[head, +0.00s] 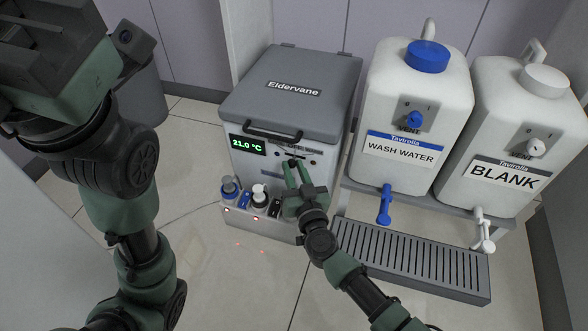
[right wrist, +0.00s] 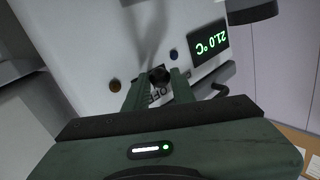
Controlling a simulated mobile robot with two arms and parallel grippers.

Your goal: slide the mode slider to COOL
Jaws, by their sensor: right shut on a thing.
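A grey Eldervane unit (head: 293,92) with a closed lid stands on the floor in the head view. Its front panel carries the mode slider, whose black knob (right wrist: 158,75) shows between the fingers in the right wrist view. My right gripper (head: 291,168) reaches up to this panel and is shut on the knob. In the right wrist view my right gripper (right wrist: 152,88) partly hides an upside-down label that seems to read OFF (right wrist: 157,95). The COOL mark cannot be made out. My left arm fills the left side; its fingers are out of view.
A green display (head: 247,146) reads 21.0 °C. Several bottles stand in a front rack (head: 262,226) below the panel, close to my right gripper. The WASH WATER tank (head: 412,110) and BLANK tank (head: 518,125) stand right, above a grated tray (head: 415,258).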

